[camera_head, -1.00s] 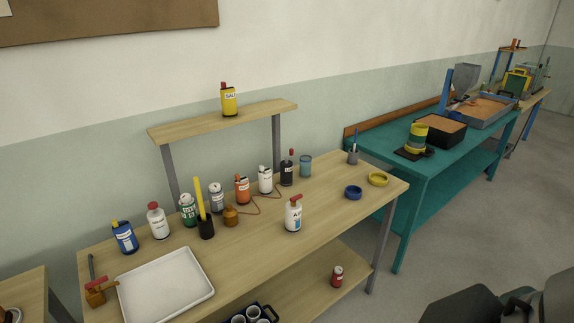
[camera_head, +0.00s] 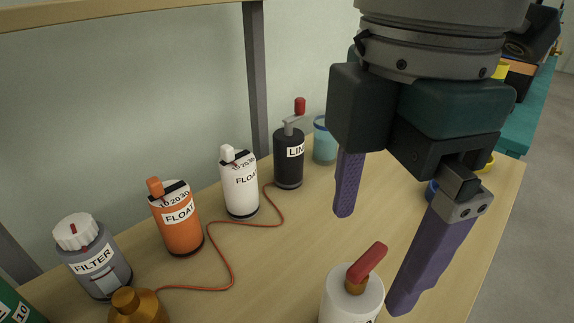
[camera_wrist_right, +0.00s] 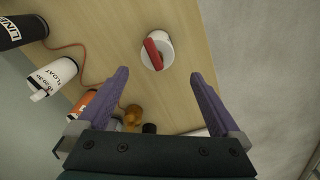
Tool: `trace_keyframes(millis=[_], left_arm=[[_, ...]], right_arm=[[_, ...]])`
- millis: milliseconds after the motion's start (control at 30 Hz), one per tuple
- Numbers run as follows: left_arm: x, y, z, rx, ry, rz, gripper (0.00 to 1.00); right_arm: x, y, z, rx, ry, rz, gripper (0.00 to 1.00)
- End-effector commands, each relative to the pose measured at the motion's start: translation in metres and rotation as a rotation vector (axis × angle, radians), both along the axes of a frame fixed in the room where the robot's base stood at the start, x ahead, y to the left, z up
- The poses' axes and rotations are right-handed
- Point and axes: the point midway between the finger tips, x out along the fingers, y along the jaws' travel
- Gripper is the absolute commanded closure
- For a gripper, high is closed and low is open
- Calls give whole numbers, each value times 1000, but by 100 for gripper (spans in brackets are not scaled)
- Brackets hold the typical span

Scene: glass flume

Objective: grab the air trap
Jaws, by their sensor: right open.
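The air trap appears to be the white cylinder (camera_head: 350,300) with a red lever on top, upright on the bench at the bottom of the head view. Its label is mostly cut off by the frame edge. It also shows from above in the right wrist view (camera_wrist_right: 157,52), just beyond the fingertips. My right gripper (camera_head: 372,262) is open and empty, with purple fingers pointing down. In the wrist view its fingertips (camera_wrist_right: 159,73) lie on either side of the cylinder's line, short of it. My left gripper is not in view.
Behind stand a grey FILTER bottle (camera_head: 93,262), an orange FLOAT bottle (camera_head: 176,225), a white FLOAT bottle (camera_head: 240,188), a black bottle (camera_head: 289,165) and a blue cup (camera_head: 325,142). A red cord (camera_head: 225,255) runs to a brass bottle (camera_head: 137,308).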

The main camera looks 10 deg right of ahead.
Motion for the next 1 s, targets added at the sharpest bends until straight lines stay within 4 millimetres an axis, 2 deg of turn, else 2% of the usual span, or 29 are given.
trace_keyframes(millis=[33,300,467,733,833,1000], left_arm=[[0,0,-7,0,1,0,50],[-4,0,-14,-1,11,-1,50],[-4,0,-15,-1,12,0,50],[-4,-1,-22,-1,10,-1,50],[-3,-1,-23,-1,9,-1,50],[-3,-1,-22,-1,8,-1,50]], right_arm=[[1,-2,-6,-9,1,3,0],[1,-4,-40,-15,7,5,0],[1,-3,-54,-14,5,5,0],[3,-2,-94,-15,4,5,0],[3,-2,-102,-14,3,6,0],[3,-2,-103,-13,1,7,0]])
